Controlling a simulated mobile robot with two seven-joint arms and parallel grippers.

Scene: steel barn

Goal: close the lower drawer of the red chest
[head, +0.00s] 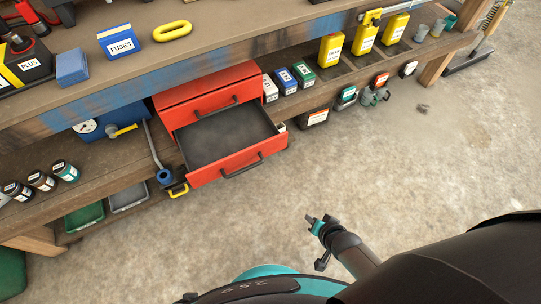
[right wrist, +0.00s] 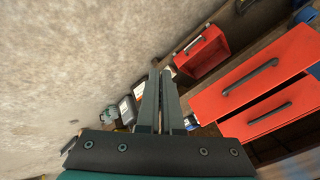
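The red chest (head: 208,88) stands on the shelf under the bench top. Its upper drawer is shut, and its lower drawer (head: 225,167) is pulled out, with an empty dark inside and a black handle on its front. In the right wrist view, the lower drawer's front (right wrist: 232,92) is to the right of my fingers, beside the upper drawer front. My right gripper (head: 312,220) is over the floor, in front and to the right of the drawer, clear of it. Its fingers (right wrist: 160,74) look closed together with nothing between them. My left gripper is out of view.
Small boxes (head: 287,80) sit right of the chest. A red case (right wrist: 203,52) lies low near the chest. The concrete floor (head: 400,160) before the bench is clear.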

